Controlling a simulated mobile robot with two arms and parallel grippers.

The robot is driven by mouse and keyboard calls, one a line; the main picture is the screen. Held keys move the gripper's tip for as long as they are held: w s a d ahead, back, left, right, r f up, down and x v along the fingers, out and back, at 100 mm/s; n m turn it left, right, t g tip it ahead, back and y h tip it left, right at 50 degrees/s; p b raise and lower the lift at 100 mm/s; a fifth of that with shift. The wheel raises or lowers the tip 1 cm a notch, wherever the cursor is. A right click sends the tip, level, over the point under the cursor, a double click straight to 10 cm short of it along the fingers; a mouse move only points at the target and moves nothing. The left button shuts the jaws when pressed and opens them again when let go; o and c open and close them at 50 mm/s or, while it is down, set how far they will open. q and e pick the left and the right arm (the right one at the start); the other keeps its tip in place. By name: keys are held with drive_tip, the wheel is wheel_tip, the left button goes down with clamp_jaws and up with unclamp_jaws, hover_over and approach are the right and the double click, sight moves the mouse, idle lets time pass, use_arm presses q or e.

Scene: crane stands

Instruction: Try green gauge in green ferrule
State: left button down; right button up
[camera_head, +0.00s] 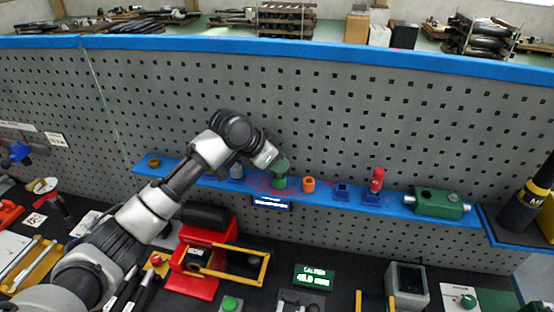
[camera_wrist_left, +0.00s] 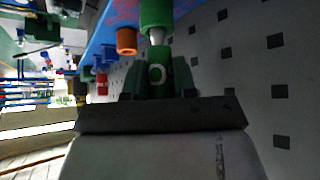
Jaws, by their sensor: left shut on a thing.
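My left gripper (camera_head: 276,163) is shut on the green gauge, whose green handle (camera_wrist_left: 158,76) shows between the fingers in the wrist view. A pale metal pin (camera_wrist_left: 157,37) runs from the handle to the green ferrule (camera_wrist_left: 156,14). The pin's end meets the ferrule's opening or lies inside it; I cannot tell how deep. In the head view the green ferrule (camera_head: 279,183) stands on the blue shelf (camera_head: 325,198), right below the gripper, which partly hides the gauge. My right gripper is not in view.
An orange ferrule (camera_head: 308,185) stands close to the right. A green box (camera_head: 438,203) sits farther right. The pegboard (camera_head: 330,110) rises behind the shelf.

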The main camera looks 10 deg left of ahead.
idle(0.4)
use_arm(q)
drive_tip(key=shift+r+p, duration=0.55)
drive_tip(key=shift+r, duration=2.75)
